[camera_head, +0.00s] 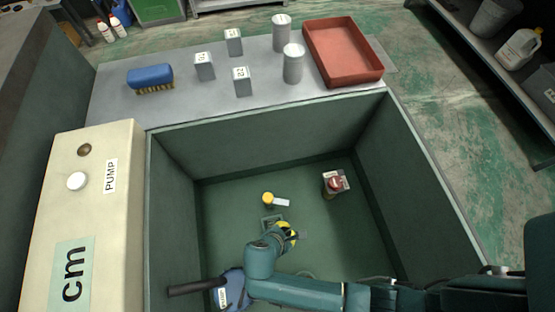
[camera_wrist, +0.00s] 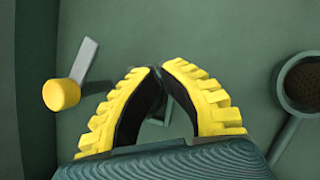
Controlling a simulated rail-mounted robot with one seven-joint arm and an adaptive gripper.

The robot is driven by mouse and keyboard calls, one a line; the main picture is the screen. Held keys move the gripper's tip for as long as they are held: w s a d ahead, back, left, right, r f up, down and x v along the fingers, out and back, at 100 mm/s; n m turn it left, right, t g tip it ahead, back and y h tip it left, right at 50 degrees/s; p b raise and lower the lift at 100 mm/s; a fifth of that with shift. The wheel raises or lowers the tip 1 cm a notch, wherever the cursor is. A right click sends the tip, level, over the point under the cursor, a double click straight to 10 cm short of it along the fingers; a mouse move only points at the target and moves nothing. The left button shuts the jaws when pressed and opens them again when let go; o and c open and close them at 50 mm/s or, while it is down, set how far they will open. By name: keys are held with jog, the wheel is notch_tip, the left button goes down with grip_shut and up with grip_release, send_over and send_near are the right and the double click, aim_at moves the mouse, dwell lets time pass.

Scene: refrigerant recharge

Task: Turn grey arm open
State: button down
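The grey arm (camera_head: 281,202) is a short flat lever joined to a yellow round knob (camera_head: 268,198) on the floor of the green basin. In the wrist view the grey arm (camera_wrist: 86,60) extends up and right from the yellow knob (camera_wrist: 61,95), left of my gripper. My gripper (camera_wrist: 157,68) has yellow ribbed fingers with dark inner pads; their tips nearly meet, and it holds nothing that I can see. In the head view my gripper (camera_head: 289,232) is low in the basin, nearer the camera than the knob and slightly right, apart from the lever.
A red-topped fitting (camera_head: 333,185) stands to the right in the basin. A blue part with a black handle (camera_head: 190,288) is at the lower left. Basin walls (camera_head: 175,210) surround the space.

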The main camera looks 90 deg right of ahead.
aim_at(276, 200)
jog(key=w+r+n+t+h+p, duration=0.1)
jog(key=w+r+n+t+h, duration=0.25)
jog(key=r+n, duration=0.4)
jog(key=shift+n+g+h, duration=0.25)
jog(key=shift+n+g, duration=0.2)
jog(key=shift+n, duration=0.4)
jog(key=b+x, duration=0.2)
jog(key=x, duration=0.1)
jog(key=a+f+b+x, duration=0.1)
jog(key=b+x, duration=0.1)
jog(key=x, duration=0.2)
jog(key=w+b+x, duration=0.1)
jog(key=b+x, duration=0.1)
jog(key=x, duration=0.1)
jog(key=shift+f, duration=0.55)
jog(key=shift+s+d+f, duration=0.1)
jog(key=shift+d+f, duration=0.05)
jog(key=shift+d, duration=0.15)
